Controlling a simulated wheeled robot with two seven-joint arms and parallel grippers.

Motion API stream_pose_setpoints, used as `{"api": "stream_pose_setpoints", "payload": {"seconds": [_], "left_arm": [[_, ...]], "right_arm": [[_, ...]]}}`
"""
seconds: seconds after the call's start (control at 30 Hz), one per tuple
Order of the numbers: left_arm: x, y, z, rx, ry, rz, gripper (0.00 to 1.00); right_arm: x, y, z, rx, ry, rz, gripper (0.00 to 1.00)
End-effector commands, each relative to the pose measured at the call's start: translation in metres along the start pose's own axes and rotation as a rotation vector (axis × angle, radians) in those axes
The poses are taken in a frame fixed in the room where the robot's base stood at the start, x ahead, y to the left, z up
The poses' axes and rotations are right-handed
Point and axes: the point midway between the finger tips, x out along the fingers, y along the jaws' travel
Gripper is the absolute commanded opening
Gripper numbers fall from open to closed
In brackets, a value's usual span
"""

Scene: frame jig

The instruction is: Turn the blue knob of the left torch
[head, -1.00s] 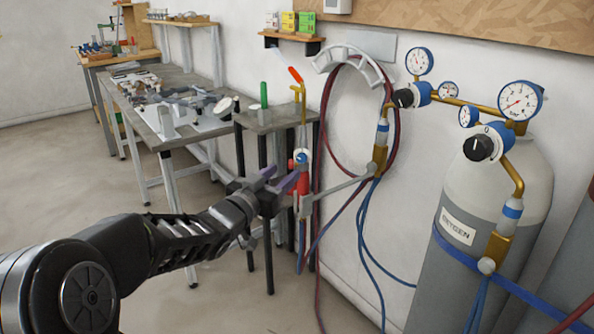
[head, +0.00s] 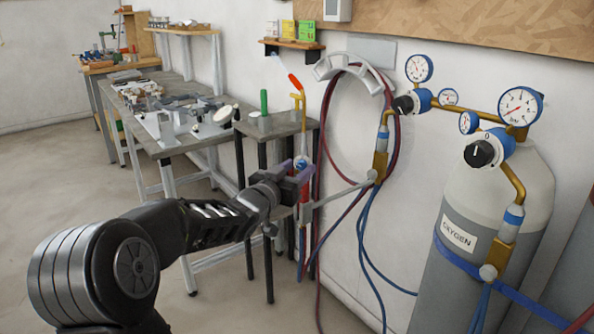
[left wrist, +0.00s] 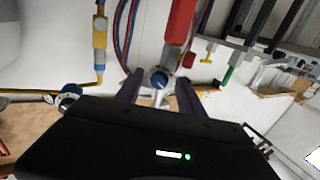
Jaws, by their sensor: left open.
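The torch (head: 298,103) stands upright in a holder beside the small grey stand, with a yellow neck, an orange-red tip and a red handle. The red handle also shows in the left wrist view (left wrist: 180,22). Its blue knob (left wrist: 159,79) sits between the two finger ends of my open left gripper (left wrist: 159,83), with space on both sides. In the head view my left gripper (head: 295,174) is at the knob's height and hides most of the handle. Whether the fingers touch the knob cannot be told. My right gripper is out of view.
A grey oxygen cylinder (head: 455,215) with gauges (head: 520,107) stands at the right. Red and blue hoses (head: 362,225) hang along the wall behind the torch. The small stand (head: 272,128) and a workbench (head: 165,146) are at the left. Floor at lower left is clear.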

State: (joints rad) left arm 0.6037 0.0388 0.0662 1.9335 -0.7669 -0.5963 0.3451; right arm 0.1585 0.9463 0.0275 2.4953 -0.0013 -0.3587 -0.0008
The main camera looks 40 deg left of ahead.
Motion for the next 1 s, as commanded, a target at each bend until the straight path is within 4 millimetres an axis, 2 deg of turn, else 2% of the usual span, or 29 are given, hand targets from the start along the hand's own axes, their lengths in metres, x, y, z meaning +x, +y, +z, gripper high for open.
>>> {"api": "stream_pose_setpoints", "payload": {"seconds": [0.17,0.73,1.0], "left_arm": [[-0.0002,0.0001,-0.0002,0.0,0.0,0.0,0.46],[-0.0005,0.0,-0.0001,0.0,0.0,0.0,0.0],[-0.0005,-0.0001,-0.0001,0.001,-0.001,0.0,0.0]], "right_arm": [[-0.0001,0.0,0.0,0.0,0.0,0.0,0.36],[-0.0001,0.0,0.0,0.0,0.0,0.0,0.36],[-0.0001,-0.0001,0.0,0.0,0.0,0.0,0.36]]}}
